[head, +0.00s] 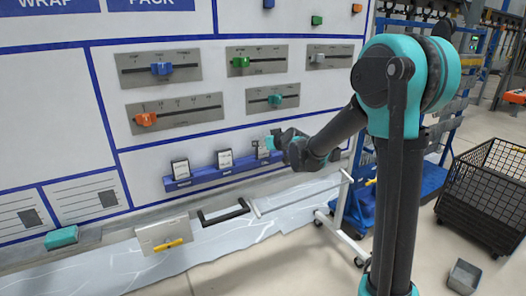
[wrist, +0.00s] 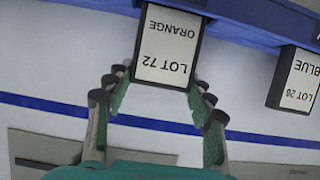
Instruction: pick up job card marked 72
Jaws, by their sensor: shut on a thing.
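The job card marked LOT 72 ORANGE (wrist: 166,45) appears upside down in the wrist view, white with a dark frame. My gripper (wrist: 160,82) has one finger at each side edge of this card and is shut on it. The card's far end meets the blue rack (wrist: 235,18), and I cannot tell whether it is clear of its slot. In the head view my gripper (head: 275,141) is at the right end of the rack (head: 208,177), by the rightmost card (head: 263,152). The print is too small to read there.
A LOT 28 BLUE card (wrist: 296,79) stands beside the held one. Other cards stand in the rack at the middle (head: 225,159) and left (head: 181,169). Slider panels (head: 174,112) are above. A white wheeled frame (head: 338,205) and black wire basket (head: 488,190) stand right.

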